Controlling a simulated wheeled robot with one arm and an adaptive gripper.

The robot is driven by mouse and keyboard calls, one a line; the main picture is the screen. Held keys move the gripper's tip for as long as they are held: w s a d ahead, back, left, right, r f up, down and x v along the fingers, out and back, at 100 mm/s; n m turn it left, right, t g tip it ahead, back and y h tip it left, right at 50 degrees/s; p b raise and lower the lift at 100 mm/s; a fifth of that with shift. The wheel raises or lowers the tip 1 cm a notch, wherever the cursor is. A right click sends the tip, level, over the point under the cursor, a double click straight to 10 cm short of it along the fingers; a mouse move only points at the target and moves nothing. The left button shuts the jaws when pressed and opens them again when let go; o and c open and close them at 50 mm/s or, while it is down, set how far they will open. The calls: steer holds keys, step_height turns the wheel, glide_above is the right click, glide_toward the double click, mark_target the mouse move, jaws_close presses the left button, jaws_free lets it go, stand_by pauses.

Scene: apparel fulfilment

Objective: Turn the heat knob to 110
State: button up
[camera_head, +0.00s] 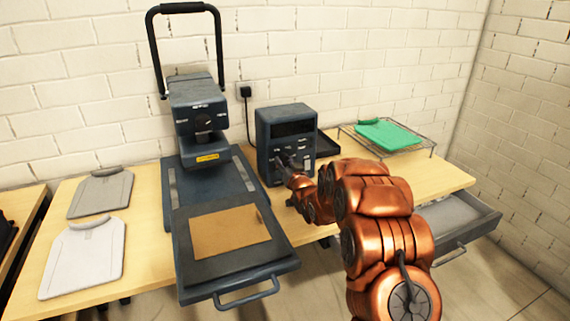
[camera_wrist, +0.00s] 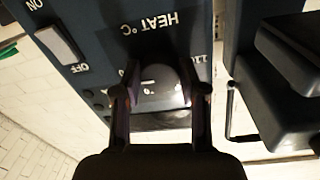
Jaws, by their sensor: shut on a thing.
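The pointer's exact setting cannot be read. In the head view, my gripper (camera_head: 284,166) is at the front of the dark control box (camera_head: 291,122) and hides the knob there.
A rocker switch (camera_wrist: 58,45) marked ON and OFF sits beside the knob. The heat press (camera_head: 196,100) stands left of the control box. A wire rack (camera_head: 345,130) holds green folded clothing (camera_head: 388,135). Grey (camera_head: 100,192) and white (camera_head: 84,257) garments lie at left. A drawer (camera_head: 455,214) is open.

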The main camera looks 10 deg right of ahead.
steer(key=shift+c, duration=1)
